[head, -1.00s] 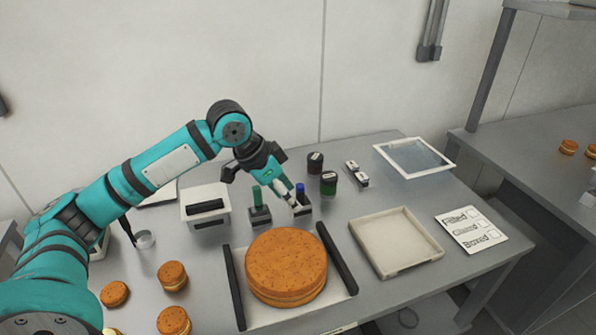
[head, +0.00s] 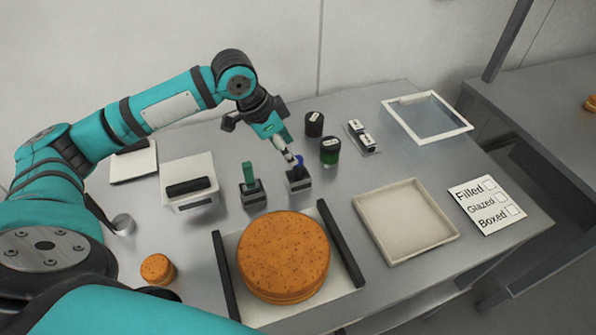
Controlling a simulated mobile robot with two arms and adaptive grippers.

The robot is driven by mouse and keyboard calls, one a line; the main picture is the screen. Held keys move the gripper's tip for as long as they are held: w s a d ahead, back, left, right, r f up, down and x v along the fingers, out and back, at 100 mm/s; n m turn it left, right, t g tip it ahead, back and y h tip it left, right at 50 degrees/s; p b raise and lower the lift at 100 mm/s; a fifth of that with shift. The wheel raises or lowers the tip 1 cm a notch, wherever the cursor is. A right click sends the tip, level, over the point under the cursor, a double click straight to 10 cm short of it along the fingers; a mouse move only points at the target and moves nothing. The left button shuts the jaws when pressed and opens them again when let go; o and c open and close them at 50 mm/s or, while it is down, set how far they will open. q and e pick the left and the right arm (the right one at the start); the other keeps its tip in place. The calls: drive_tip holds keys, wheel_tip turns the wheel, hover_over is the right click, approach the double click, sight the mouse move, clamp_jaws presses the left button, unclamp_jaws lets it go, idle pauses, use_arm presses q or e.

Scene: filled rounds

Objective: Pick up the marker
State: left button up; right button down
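A blue marker (head: 299,161) stands upright in a small dark holder (head: 299,181) near the middle of the table. A green marker (head: 248,172) stands in a similar holder (head: 253,195) to its left. My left gripper (head: 292,157) reaches down at the blue marker, its pale fingers overlapping the marker's upper part in the picture. The fingers look close together, but I cannot tell whether they touch or hold the marker. My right gripper is not in view.
A large orange-brown round cake (head: 283,257) lies in front on a tray with dark side bars. Two dark jars (head: 330,151) stand behind. An empty beige tray (head: 404,222) and a checklist card (head: 487,205) are at right. A white box (head: 187,172) is at left.

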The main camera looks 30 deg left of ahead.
sight(298, 165)
use_arm(q)
drive_tip(key=x, duration=0.2)
drive_tip(key=p+x, duration=0.1)
drive_tip(key=x, duration=0.2)
drive_tip(key=p+x, duration=0.1)
drive_tip(key=x, duration=0.2)
drive_tip(key=shift+w+a, duration=0.3)
drive_tip(key=shift+a, duration=0.05)
drive_tip(key=shift+w+f, duration=0.15)
drive_tip(key=shift+f, duration=0.2)
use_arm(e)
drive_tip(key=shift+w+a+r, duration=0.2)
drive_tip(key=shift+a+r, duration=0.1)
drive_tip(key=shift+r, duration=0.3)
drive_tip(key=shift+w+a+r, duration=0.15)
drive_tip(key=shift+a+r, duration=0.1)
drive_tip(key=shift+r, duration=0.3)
use_arm(q)
drive_tip(key=shift+c, duration=0.4)
drive_tip(key=c, duration=0.7)
clamp_jaws()
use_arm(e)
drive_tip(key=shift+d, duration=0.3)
